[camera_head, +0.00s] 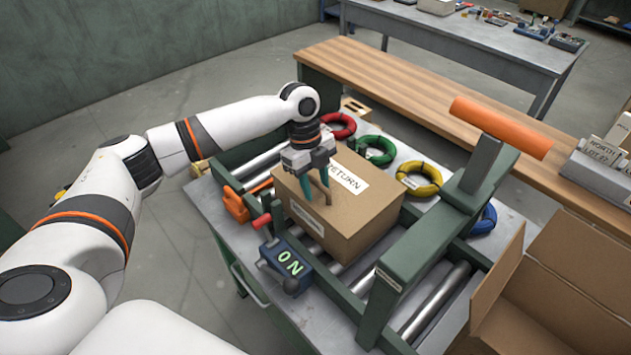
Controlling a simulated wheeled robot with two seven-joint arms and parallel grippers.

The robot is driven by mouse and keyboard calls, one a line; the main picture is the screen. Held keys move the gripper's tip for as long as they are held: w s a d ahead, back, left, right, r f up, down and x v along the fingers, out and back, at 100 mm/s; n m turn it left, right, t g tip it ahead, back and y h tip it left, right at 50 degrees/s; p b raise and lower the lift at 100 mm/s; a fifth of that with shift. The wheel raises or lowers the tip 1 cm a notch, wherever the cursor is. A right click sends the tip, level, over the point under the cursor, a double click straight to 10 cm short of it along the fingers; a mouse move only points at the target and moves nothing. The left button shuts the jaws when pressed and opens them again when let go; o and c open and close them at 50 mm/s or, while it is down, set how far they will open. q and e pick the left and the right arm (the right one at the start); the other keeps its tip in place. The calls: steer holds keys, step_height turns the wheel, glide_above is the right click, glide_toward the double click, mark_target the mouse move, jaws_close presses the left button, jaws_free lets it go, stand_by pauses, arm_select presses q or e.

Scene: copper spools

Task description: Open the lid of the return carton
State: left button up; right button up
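The return carton (362,215) is a brown cardboard box with a white "RETURN" label on top and a second pale label near its front edge. Its lid looks shut. It sits on the roller bench in the middle of the head view. My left gripper (318,197) points down over the left part of the carton's top. Its two green fingers are apart, with nothing seen held between them. I cannot tell whether the fingertips touch the cardboard. My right gripper is not in view.
A box marked "ON" (287,265) stands at the carton's front left, near an orange tool (236,205). A green frame (430,245) crosses the rollers at right. Red, green, yellow and blue coils (376,149) lie behind. An open cardboard box (570,290) is at lower right.

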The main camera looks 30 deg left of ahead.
arm_select(q)
steer(key=c, duration=0.8)
steer(key=shift+w+d+r+p, duration=0.1)
steer(key=shift+w+r+p, duration=0.1)
steer(key=shift+r+p, duration=0.5)
steer(key=shift+w+r+p, duration=0.2)
steer(key=shift+r+p, duration=0.35)
steer(key=shift+r, duration=0.15)
steer(key=shift+w+d+r+p, duration=0.1)
steer(key=shift+w+r+p, duration=0.2)
steer(key=shift+r+p, duration=0.3)
steer(key=shift+w+d+r+p, duration=0.1)
steer(key=shift+w+r+p, duration=0.15)
steer(key=shift+r+p, duration=0.35)
steer(key=shift+w+d+r+p, duration=0.2)
steer(key=shift+w+r+p, duration=0.3)
steer(key=shift+r, duration=0.2)
steer(key=shift+w+d+r+p, duration=0.25)
steer(key=shift+w+r+p, duration=0.1)
steer(key=shift+w+r, duration=0.35)
steer(key=shift+w+d+r+p, duration=0.2)
steer(key=shift+w+r+p, duration=0.3)
steer(key=shift+r, duration=0.25)
